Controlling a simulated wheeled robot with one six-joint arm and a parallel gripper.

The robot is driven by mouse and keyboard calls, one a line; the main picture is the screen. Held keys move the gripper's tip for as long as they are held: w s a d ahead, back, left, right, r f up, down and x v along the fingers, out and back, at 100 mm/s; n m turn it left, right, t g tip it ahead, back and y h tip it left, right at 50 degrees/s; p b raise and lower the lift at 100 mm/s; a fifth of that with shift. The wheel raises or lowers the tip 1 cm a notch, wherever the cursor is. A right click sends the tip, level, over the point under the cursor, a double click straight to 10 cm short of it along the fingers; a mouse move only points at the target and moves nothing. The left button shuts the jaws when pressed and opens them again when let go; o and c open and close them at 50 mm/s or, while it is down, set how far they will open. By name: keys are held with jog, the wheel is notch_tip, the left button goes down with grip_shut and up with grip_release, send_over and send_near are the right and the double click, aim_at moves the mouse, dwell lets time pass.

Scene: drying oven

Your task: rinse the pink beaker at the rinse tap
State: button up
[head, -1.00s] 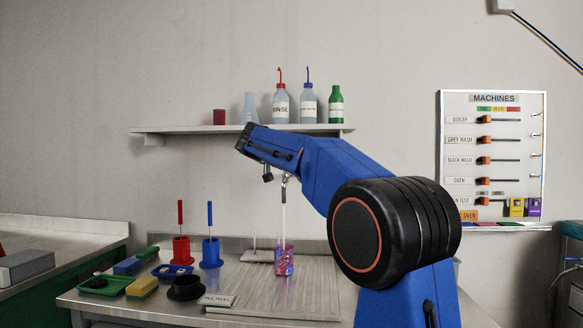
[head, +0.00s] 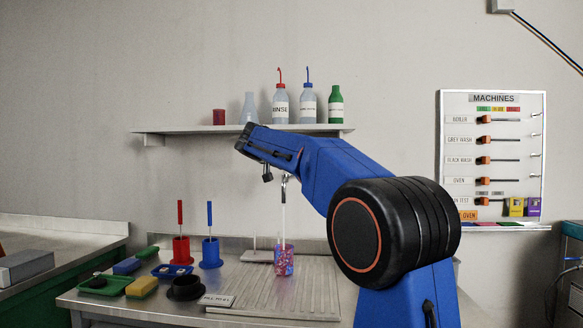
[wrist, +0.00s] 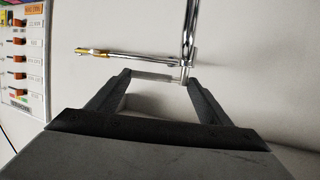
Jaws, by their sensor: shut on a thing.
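The pink beaker (head: 284,264), speckled with blue and purple, stands upright on the ribbed drainboard (head: 300,295) beneath the rinse tap (head: 285,181). A pale stream of water (head: 283,215) runs from the tap down to the beaker. In the wrist view, the chrome tap (wrist: 190,35) has a side arm with a yellow tip. My gripper (wrist: 157,77) is high at the tap, well above the beaker, with its fingers on either side of a pale bar that appears to be the tap's lever.
A shelf (head: 180,129) with bottles is behind my arm. A machines board (head: 493,155) hangs at the right.

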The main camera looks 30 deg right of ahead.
jog(key=shift+d, duration=0.1)
jog(key=shift+w+d+n+t+y, duration=0.1)
jog(key=shift+d+n+t+y, duration=0.2)
jog(key=shift+n+t+y, duration=0.5)
jog(key=shift+w+d+n+t+y, duration=0.1)
jog(key=shift+d+n+t+y, duration=0.2)
jog(key=shift+n+t+y, duration=0.5)
jog(key=o, duration=1.1)
jog(key=shift+s+a, duration=0.1)
jog(key=shift+s, duration=0.05)
jog(key=v, duration=1.7)
